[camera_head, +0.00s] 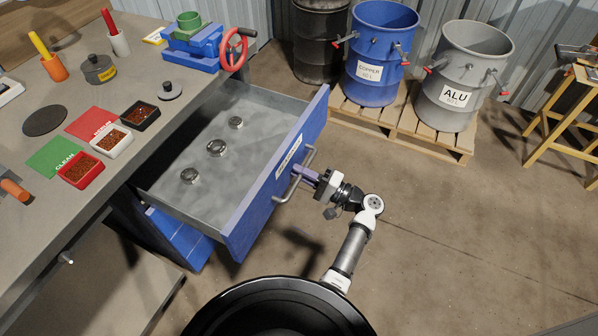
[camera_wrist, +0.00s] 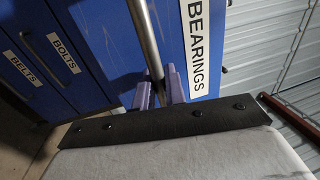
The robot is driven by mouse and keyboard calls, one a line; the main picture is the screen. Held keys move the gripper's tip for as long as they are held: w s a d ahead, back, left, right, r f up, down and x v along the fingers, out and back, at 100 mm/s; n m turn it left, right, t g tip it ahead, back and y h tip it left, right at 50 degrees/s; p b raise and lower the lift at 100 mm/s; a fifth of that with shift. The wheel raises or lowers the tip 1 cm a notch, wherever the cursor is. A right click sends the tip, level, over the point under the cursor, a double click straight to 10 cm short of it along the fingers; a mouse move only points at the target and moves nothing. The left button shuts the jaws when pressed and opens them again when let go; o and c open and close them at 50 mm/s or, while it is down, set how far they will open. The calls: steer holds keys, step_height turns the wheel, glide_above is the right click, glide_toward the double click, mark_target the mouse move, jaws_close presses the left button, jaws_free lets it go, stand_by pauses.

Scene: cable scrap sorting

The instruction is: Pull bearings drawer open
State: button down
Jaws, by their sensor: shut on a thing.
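The bearings drawer (camera_head: 278,190) has a blue front and a grey tray, and it stands far out from the workbench in the head view. My gripper (camera_head: 308,174) is shut on the drawer's grey bar handle (camera_head: 294,178), at the outer side of the front. In the wrist view the handle (camera_wrist: 146,40) runs between my purple fingers (camera_wrist: 160,88), beside the white BEARINGS label (camera_wrist: 196,50). The exact contact at the fingertips is partly hidden.
Closed drawers labelled BOLTS (camera_wrist: 63,54) and BELTS (camera_wrist: 19,68) show in the wrist view. The workbench (camera_head: 75,215) holds small trays and a blue vise (camera_head: 195,45). Blue COPPER (camera_head: 375,50) and grey ALU (camera_head: 455,85) drums stand on a pallet behind. Floor right of the drawer is clear.

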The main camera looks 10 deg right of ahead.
steer(key=c, duration=1.8)
jaws_free()
steer(key=shift+a, duration=0.1)
steer(key=b+v, duration=0.4)
steer(key=v, duration=0.9)
steer(key=shift+s+d, duration=0.15)
steer(key=shift+d, duration=0.15)
steer(key=shift+f, duration=0.15)
